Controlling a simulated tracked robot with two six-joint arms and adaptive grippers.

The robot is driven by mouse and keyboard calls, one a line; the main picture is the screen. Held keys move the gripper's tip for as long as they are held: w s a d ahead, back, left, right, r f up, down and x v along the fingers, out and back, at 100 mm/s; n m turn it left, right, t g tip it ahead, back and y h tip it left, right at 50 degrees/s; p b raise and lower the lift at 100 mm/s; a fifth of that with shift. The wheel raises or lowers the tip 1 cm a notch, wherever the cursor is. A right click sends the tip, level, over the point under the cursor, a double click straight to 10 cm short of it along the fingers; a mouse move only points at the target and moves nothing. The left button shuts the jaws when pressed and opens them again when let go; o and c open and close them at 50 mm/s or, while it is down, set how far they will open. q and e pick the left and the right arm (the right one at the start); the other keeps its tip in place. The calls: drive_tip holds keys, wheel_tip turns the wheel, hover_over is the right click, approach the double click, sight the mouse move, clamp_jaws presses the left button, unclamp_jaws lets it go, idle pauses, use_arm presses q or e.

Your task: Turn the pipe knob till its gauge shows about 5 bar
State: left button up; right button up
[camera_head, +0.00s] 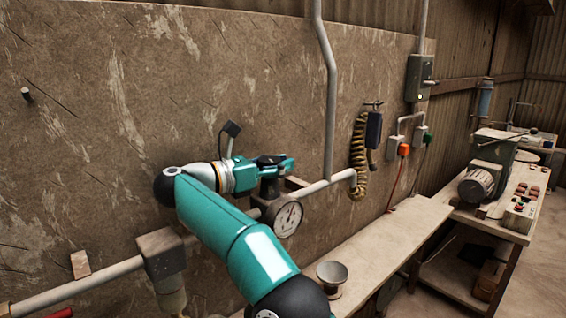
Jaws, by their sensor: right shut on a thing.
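The round gauge (287,219) with a pale dial hangs on the pipe (330,184) along the wall. Its needle points roughly upward, but the numbers are too small to read. My right gripper (284,164), teal, is just above and behind the gauge, at the dark pipe knob (269,160). It is shut on the knob, which is mostly hidden by the fingers. My right arm rises from the bottom of the view and covers part of the pipe. My left gripper is not in view.
A block-shaped pipe fitting (161,252) is left of my arm. A bench (385,240) with a metal cup (332,275) runs below the pipe. A coiled hose (358,155) hangs to the right. A worktable (515,205) with a motor (478,186) stands farther right.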

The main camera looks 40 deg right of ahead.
drive_tip(key=shift+w+a+f, duration=0.1)
drive_tip(key=shift+a, duration=0.15)
drive_tip(key=o, duration=1)
drive_tip(key=shift+a, duration=0.25)
drive_tip(key=shift+d, duration=0.25)
